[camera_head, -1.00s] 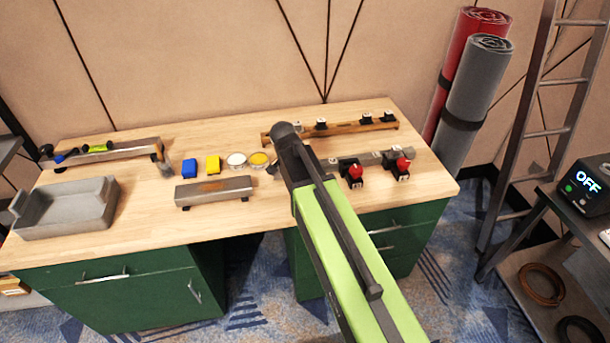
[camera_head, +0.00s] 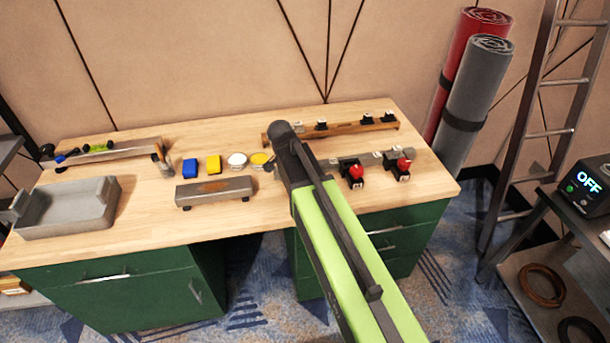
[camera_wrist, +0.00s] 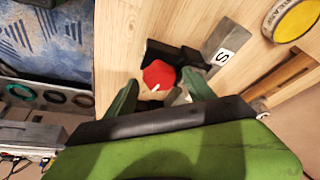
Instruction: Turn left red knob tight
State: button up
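Two red knobs on black clamps sit at the right of the workbench in the head view: the left red knob (camera_head: 355,171) and the right red knob (camera_head: 403,165). In the wrist view one red knob (camera_wrist: 158,75) lies between the spread green fingertips of my gripper (camera_wrist: 160,77). It appears to be the left one, by the grey bar's labelled end. My gripper is open, with a gap on each side of the knob; I cannot tell whether it touches. In the head view my arm hides my gripper's fingers.
A grey bar (camera_wrist: 231,40) with an "S" label runs beside the knob. A yellow-lidded tin (camera_wrist: 298,19) lies nearby. A wooden bar (camera_head: 350,128) is behind the knobs. A grey block (camera_head: 214,191) and a grey tray (camera_head: 72,219) stand further left. Bare bench top lies between them.

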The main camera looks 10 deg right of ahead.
jog(key=shift+r, duration=0.15)
jog(key=p+v, duration=1.6)
jog(key=v, duration=0.1)
jog(key=shift+s+a, duration=0.15)
jog(key=shift+a, duration=0.05)
